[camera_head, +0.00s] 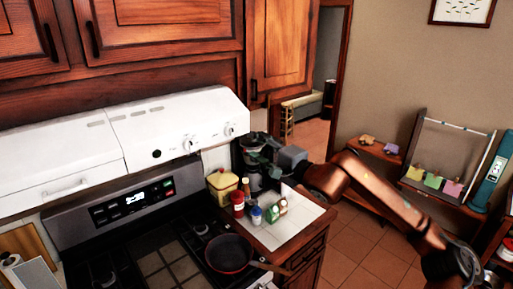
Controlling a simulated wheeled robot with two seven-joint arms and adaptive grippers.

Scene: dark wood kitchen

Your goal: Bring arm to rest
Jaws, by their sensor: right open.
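My right arm, copper-brown, comes in from the right edge and reaches left. My right gripper (262,160) is at its end, above the back of the small counter to the right of the stove. It is open, and I see nothing held in it. A dark appliance stands behind the gripper and blends with it, so the fingers are hard to make out. My left gripper does not show.
The counter (300,225) below the right gripper holds a yellow container (222,187), a red bottle (237,203), a blue-white bottle (256,215) and a can (277,210). A pan (229,253) sits on the stove. A white hood (170,135) hangs left. Floor shows right.

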